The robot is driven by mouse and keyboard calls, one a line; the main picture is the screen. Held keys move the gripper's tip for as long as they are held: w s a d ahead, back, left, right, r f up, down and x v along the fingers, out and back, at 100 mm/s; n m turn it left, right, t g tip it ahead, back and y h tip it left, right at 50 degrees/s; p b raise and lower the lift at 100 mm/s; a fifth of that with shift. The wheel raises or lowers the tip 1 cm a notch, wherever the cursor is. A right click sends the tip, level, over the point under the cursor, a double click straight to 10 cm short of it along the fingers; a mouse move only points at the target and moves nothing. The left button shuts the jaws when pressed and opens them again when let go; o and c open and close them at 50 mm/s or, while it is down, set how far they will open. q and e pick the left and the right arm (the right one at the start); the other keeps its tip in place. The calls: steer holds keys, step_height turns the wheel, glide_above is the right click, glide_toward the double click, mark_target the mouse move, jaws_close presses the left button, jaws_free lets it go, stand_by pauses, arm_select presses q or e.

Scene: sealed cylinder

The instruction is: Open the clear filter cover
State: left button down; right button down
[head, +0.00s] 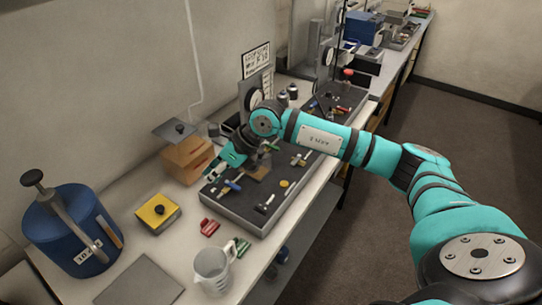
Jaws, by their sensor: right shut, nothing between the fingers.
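My right arm (320,137) reaches in from the right over the bench. My right gripper (212,171) is shut and empty, above the back left part of the dark tray (238,208), close to the wooden box (186,157). I cannot pick out the clear filter cover for sure. Small fittings near my wrist are partly hidden by the gripper and arm. My left gripper is not in view.
A blue canister (72,232) with a clamp stands at the left. A yellow block (158,213), a red clip (209,227) and a clear jug (212,270) lie or stand nearer. A dark knobbed plate (178,129) sits above the wooden box. Loose tools lie on the tray.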

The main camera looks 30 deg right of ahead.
steer(key=d+r+m+h, duration=0.1)
steer(key=d+r+h, duration=0.2)
steer(key=d+h, duration=1.05)
steer(key=w+d+f+y+p, duration=0.1)
steer(key=d+f+y, duration=0.1)
steer(key=f, duration=0.1)
steer(key=w+d+f+y+p, duration=0.1)
steer(key=d+f, duration=0.1)
steer(key=f, duration=0.1)
steer(key=w+d+f+g+y+p, duration=0.1)
steer(key=d+f+y+p, duration=0.1)
steer(key=f, duration=0.2)
steer(key=shift+w+d+y, duration=0.25)
steer(key=shift+w+y, duration=0.1)
steer(key=shift+w+r, duration=0.1)
